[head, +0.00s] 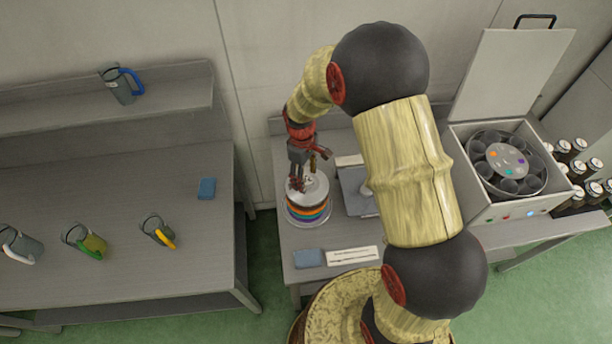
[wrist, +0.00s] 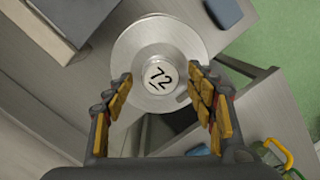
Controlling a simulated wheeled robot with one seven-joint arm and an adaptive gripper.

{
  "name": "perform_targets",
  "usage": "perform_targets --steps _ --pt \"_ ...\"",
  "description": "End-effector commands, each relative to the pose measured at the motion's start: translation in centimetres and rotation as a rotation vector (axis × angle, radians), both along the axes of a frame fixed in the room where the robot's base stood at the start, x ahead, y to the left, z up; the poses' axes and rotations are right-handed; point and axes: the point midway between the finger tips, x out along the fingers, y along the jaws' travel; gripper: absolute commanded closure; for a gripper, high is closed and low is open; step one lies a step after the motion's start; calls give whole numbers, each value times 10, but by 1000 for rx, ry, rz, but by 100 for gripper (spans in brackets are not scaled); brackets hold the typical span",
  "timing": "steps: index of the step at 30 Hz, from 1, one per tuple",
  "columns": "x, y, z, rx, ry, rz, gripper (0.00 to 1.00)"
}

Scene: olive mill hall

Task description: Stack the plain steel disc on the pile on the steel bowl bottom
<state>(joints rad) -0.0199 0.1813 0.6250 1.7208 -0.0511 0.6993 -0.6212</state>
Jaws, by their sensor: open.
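A plain steel disc (head: 315,189) lies on top of the pile of coloured discs (head: 309,212) on the table. Bands of orange, blue and other colours show below it, with a pale steel rim at the bottom. In the wrist view the steel disc (wrist: 148,40) is round and bright, with a central knob (wrist: 160,76) marked 72. My gripper (head: 301,184) is over the pile in the head view. In the wrist view my gripper (wrist: 161,79) is open, its fingers apart on both sides of the knob. The frames do not show clearly whether they touch it.
A grey scale-like device (head: 356,190) stands right of the pile. A blue block (head: 308,258) and a white label strip (head: 352,256) lie in front. A white lidded machine (head: 497,180) is further right. Several jugs stand on the left bench (head: 120,210).

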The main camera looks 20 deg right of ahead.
Motion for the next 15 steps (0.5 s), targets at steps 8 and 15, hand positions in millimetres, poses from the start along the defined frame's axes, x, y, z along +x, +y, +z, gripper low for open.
perform_targets --steps 8,15 --pt "2 0 9 0 -3 0 44" --pt "6 2 53 0 -5 0 44"
